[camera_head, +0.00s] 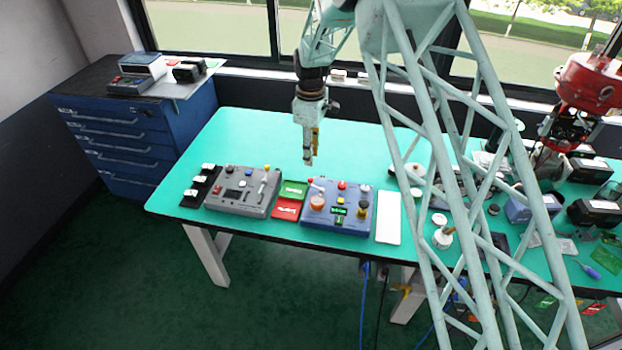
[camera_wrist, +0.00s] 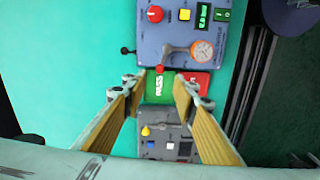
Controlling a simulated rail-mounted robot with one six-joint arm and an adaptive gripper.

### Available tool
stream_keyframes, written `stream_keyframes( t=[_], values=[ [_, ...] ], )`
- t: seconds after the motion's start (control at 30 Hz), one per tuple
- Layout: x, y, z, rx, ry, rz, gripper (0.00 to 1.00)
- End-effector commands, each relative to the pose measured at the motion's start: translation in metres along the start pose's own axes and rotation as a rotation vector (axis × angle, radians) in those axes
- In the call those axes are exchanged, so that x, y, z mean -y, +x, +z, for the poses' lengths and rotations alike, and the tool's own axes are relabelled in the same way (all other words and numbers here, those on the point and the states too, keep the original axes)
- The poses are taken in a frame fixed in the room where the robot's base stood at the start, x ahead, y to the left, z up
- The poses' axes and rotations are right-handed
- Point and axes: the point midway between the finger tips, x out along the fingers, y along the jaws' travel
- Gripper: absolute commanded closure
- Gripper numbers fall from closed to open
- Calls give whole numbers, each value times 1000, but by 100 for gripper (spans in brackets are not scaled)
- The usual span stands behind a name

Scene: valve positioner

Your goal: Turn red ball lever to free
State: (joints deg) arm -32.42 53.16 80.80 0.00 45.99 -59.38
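The blue valve box (camera_head: 348,222) stands on the green table, and it also shows at the top of the wrist view (camera_wrist: 150,35). A grey lever on it ends in a red ball (camera_wrist: 160,69), which also shows at the box's left edge in the head view (camera_head: 310,180). My gripper (camera_head: 308,161) points down above the table. In the wrist view my gripper (camera_wrist: 161,80) is open and empty, and the red ball appears in the gap near its fingertips. The ball looks below the fingertips, not touching. Any label for the lever's positions is unreadable.
Green and red plates (camera_head: 292,190) lie between the blue box and a grey control box (camera_head: 240,203).

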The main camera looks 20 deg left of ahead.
Motion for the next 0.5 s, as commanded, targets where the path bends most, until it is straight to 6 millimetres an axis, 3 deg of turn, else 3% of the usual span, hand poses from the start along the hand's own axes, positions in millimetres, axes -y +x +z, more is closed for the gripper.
stream_keyframes(
  t=[0.5],
  values=[
    [1, 66, 1, 1, 0, -2, 74]
  ],
)
